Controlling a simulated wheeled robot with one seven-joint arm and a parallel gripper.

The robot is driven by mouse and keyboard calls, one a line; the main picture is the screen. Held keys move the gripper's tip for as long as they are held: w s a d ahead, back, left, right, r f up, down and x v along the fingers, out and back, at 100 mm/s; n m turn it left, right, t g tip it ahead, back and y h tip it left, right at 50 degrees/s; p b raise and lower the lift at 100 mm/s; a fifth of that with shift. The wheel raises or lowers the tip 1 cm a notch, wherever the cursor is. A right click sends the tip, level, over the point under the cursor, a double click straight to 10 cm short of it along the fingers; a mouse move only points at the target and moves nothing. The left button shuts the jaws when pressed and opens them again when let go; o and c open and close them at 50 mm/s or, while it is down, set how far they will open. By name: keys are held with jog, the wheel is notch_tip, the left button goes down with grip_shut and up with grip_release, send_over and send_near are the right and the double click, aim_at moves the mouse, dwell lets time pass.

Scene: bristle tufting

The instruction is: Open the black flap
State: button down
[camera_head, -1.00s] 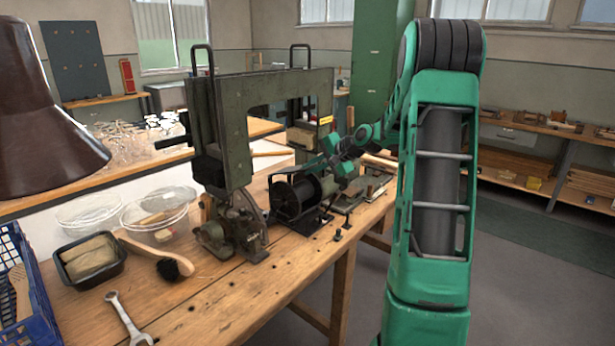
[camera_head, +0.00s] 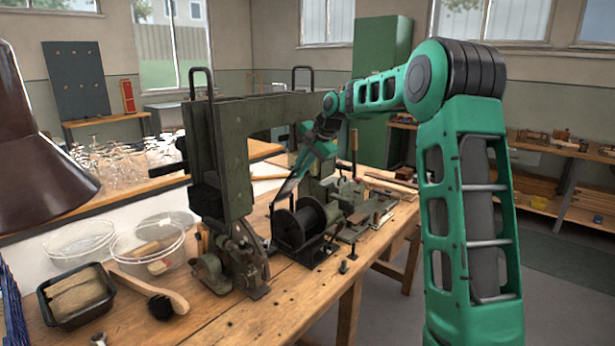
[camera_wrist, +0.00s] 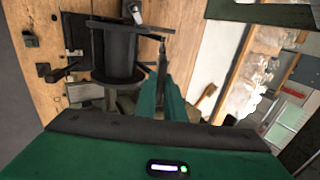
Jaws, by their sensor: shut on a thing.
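The black spool (camera_head: 304,222) sits in a dark frame on the workbench, beside the green-grey machine. My gripper (camera_head: 282,192) reaches down from the upper right to the spool's left side, its fingers slanting downward. In the wrist view my gripper (camera_wrist: 162,45) is narrow and shut, its dark tip against a thin black bar beside the spool (camera_wrist: 120,50). That bar (camera_wrist: 132,27) looks like the edge of the black flap. The grip and the rest of the flap are hard to make out, so I cannot tell how far it is open.
The tall machine frame (camera_head: 222,150) stands close left of my gripper. A black tray (camera_head: 76,295), a wooden brush (camera_head: 150,290) and clear bowls (camera_head: 148,243) lie at the left of the bench. A small vise-like fixture (camera_head: 372,205) stands right of the spool.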

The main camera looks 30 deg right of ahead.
jog(key=shift+w+a+r, duration=0.2)
jog(key=shift+w+r, duration=0.05)
jog(key=shift+w, duration=0.05)
jog(key=c, duration=1.8)
grip_release()
jog(key=shift+w, duration=0.1)
jog(key=shift+c, duration=0.2)
jog(key=shift+r, duration=0.1)
jog(key=v, duration=1)
jog(key=shift+s+d+r, duration=0.1)
jog(key=shift+s+d, duration=0.05)
jog(key=shift+s, duration=0.1)
